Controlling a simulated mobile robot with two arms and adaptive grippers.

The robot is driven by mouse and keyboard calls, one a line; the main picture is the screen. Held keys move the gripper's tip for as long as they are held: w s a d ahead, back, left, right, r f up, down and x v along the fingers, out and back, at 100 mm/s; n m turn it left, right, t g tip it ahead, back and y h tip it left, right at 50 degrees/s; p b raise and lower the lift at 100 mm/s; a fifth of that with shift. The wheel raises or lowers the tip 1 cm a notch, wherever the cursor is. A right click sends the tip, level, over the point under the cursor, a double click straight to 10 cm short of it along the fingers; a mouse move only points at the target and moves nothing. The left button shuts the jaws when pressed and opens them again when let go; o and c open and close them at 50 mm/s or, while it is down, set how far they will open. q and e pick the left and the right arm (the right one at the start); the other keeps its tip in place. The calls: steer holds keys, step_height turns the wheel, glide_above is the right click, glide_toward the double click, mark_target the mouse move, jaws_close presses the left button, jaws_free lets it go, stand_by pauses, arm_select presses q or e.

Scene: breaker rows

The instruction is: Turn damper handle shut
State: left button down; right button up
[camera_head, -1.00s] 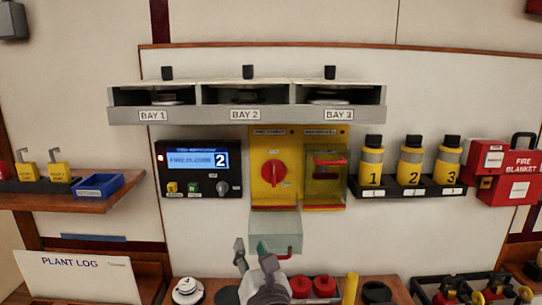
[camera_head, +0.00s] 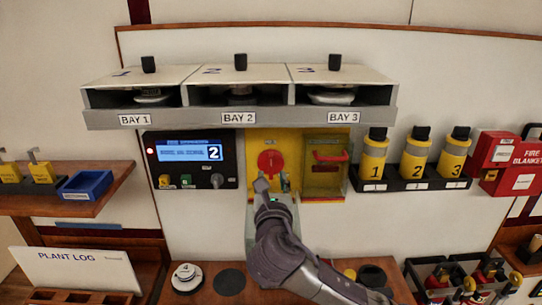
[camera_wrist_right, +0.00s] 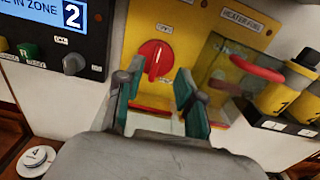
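A red rotary handle (camera_head: 270,160) is on the left half of a yellow wall panel (camera_head: 258,140). In the right wrist view the same red handle (camera_wrist_right: 154,55) has its grip close to upright. No label naming it as the damper handle can be read. My right gripper (camera_head: 273,186) is just below and in front of it. In the wrist view my gripper (camera_wrist_right: 154,80) has its fingers spread, with nothing between them and the handle just beyond the tips. The handle's lower edge is near the fingertips in the head view. My left gripper is not in view.
Beside it, a red lever (camera_wrist_right: 256,66) sits on a clear cover labelled heater fuel. A black control box (camera_head: 190,160) with a lit screen is to the left. The bay shelf (camera_head: 240,118) juts out above. Yellow bottles (camera_head: 415,155) stand to the right.

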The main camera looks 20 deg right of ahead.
mark_target(271, 160)
steer(key=p+x, duration=0.2)
steer(key=x, duration=0.7)
steer(key=shift+w+f, duration=0.1)
jaws_close()
